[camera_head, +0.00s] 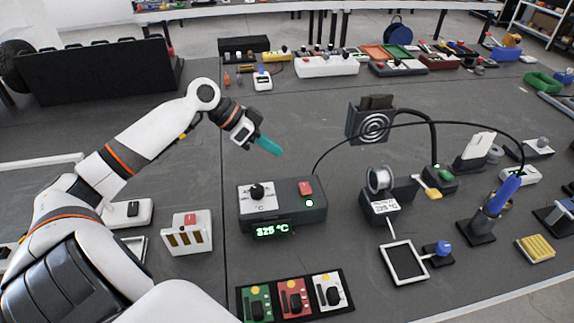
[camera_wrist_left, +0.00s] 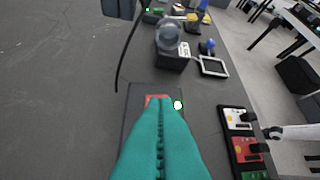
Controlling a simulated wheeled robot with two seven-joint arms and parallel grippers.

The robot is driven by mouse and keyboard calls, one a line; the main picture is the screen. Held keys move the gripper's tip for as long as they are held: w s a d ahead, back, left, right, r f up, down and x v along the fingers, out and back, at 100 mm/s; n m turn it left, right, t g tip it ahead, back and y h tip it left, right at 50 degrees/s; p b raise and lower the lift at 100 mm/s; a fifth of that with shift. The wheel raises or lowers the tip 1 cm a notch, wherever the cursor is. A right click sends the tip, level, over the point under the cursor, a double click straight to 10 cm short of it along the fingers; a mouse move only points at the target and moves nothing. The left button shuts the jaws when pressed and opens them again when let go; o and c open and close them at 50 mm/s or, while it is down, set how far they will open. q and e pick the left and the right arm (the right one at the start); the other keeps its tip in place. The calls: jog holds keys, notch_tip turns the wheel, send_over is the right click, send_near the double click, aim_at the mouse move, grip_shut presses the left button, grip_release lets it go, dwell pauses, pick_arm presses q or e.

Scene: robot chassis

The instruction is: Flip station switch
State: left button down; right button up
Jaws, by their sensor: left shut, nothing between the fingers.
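The soldering station (camera_head: 282,213) is a dark box with a black knob (camera_head: 257,191) on a white dial plate, a red switch (camera_head: 305,187) and a lit green lamp (camera_head: 310,203). Its green display (camera_head: 271,231) reads about 325 °C. My left gripper (camera_head: 276,150) has teal fingers, shut and empty, held above and behind the station. In the left wrist view the shut fingers (camera_wrist_left: 163,103) point toward the red switch (camera_wrist_left: 156,98) and cover much of the station; the lit lamp (camera_wrist_left: 178,105) shows beside them. My right gripper is not in view.
A round fan unit (camera_head: 372,125) stands behind right of the station. A solder spool (camera_head: 380,180) and a blue-handled iron (camera_head: 503,194) in its stand are to the right. Three coloured boards (camera_head: 293,299) lie in front. A black cable arcs from behind the station to the iron.

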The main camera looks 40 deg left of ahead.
pick_arm(q)
jog(key=p, duration=0.2)
send_near(311, 188)
jog(key=w+d, duration=0.2)
jog(key=shift+w+r, duration=0.3)
jog(key=shift+w, duration=0.1)
jog(key=f, duration=0.1)
jog(key=d+f, duration=0.1)
jog(key=f, duration=0.1)
jog(key=shift+s+f, duration=0.1)
jog(key=shift+f, duration=0.2)
jog(key=shift+d+f, duration=0.1)
jog(key=shift+f, duration=0.5)
